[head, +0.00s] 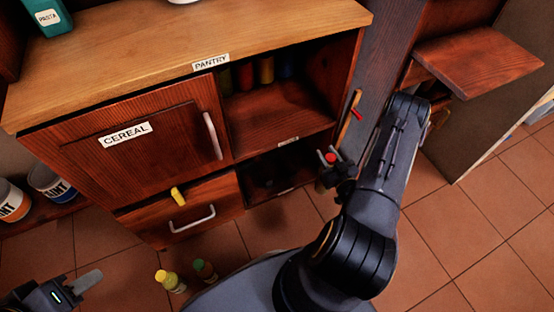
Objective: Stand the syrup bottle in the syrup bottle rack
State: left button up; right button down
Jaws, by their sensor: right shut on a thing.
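My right gripper (328,160) is shut on a bottle with a red cap (330,157), in front of the lower right opening of the cabinet. The gripper and arm hide most of the bottle, so I cannot tell whether it is the syrup bottle. My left gripper (80,285) is at the bottom left, over the floor and away from the cabinet. One grey finger shows; its opening is unclear. I cannot make out a syrup bottle rack; the low compartment (265,178) is dark and its label is too small to read.
The cabinet has a CEREAL door (150,125), a drawer (215,193) and an open shelf (275,115) with coloured items at its back. Two bottles, one yellow-capped (170,282) and one green-capped (204,270), stand on the floor. Paint cans (48,182) are at left.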

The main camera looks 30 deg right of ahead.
jog(key=w+d+f+b, duration=0.2)
jog(key=w+b, duration=0.4)
jog(key=w, duration=1.3)
jog(key=shift+w, duration=0.15)
jog(key=f+b, duration=0.1)
jog(key=f, duration=0.1)
jog(key=f+b, duration=0.2)
jog(key=f, duration=0.1)
jog(key=shift+w+d, duration=0.15)
jog(key=shift+w, duration=0.05)
jog(key=c, duration=1)
grip_release()
jog(key=shift+f, duration=0.1)
